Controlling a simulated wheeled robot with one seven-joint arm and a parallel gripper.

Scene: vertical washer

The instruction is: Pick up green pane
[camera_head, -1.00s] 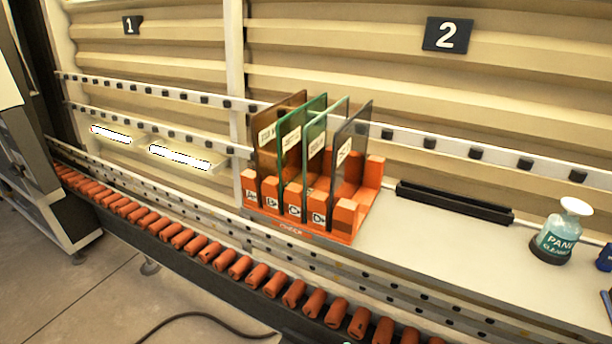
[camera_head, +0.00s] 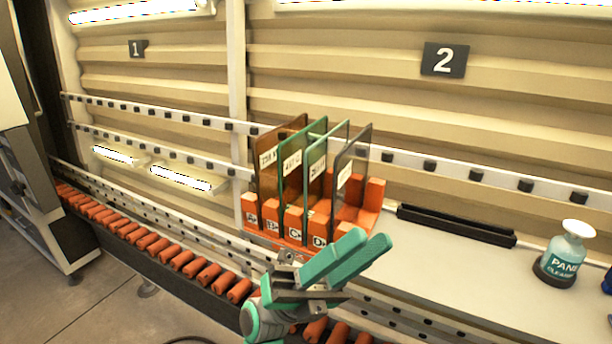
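An orange rack with slots A to D (camera_head: 372,205) holds upright panes. From left to right they are a brown pane (camera_head: 268,185), a green pane (camera_head: 292,200), a second green pane (camera_head: 316,185) and a dark grey pane (camera_head: 345,195). The panes have white labels too small to read surely. My gripper (camera_head: 368,240) has teal fingers and is in front of the rack at its lower right, below the grey pane in the picture. It holds no visible pane. The fingers lie close side by side, and their gap is unclear. The gripper hides part of the rack's front.
A roller conveyor with orange rollers (camera_head: 160,245) runs along the front. A white bench top (camera_head: 450,260) extends right, with a black slotted bar (camera_head: 455,226) and a spray bottle (camera_head: 563,255). White rails (camera_head: 470,175) run behind the rack.

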